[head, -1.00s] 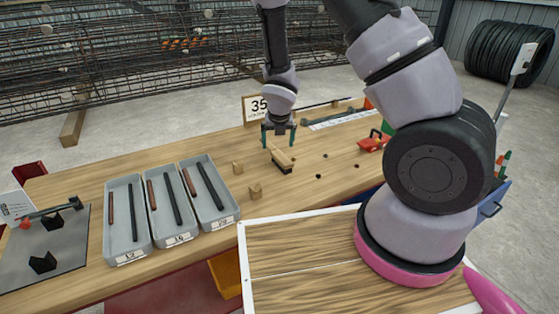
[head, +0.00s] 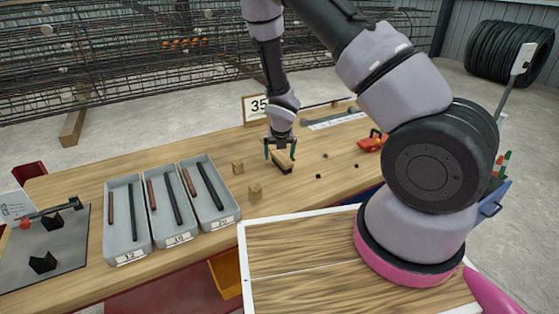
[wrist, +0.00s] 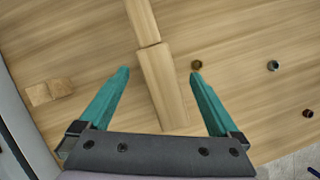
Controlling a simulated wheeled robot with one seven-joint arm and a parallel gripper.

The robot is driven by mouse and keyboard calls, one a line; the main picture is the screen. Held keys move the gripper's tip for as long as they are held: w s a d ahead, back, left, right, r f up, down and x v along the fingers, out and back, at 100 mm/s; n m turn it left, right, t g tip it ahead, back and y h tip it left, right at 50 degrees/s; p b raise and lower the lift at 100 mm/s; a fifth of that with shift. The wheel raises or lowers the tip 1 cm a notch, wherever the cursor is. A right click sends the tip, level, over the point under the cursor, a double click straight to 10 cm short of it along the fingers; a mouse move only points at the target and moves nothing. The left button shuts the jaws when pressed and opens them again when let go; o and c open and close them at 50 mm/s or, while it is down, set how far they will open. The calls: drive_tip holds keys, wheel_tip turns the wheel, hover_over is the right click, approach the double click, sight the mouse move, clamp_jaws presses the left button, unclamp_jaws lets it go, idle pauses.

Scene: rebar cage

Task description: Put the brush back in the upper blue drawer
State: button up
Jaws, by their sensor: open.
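The brush (head: 283,166) lies on the wooden workbench, with a pale wooden back and a dark underside. My gripper (head: 280,156) is open, pointing down just above the brush. In the wrist view, the brush (wrist: 162,85) runs between the two spread teal fingers of my gripper (wrist: 158,74), with a gap on each side and no contact visible. A blue drawer-like box with a handle (head: 491,207) sticks out at the right, partly hidden behind my arm. I cannot tell whether it is the upper drawer or see inside it.
Small wood blocks (head: 255,191) and several dark nuts lie near the brush. Grey trays with bars (head: 126,222) stand to the left. A red tool (head: 373,141) and a "35" sign (head: 254,108) are farther back. A white-edged wooden panel (head: 300,282) is in front.

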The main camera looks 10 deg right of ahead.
drive_tip(key=shift+f, duration=0.25)
idle(0.4)
clamp_jaws()
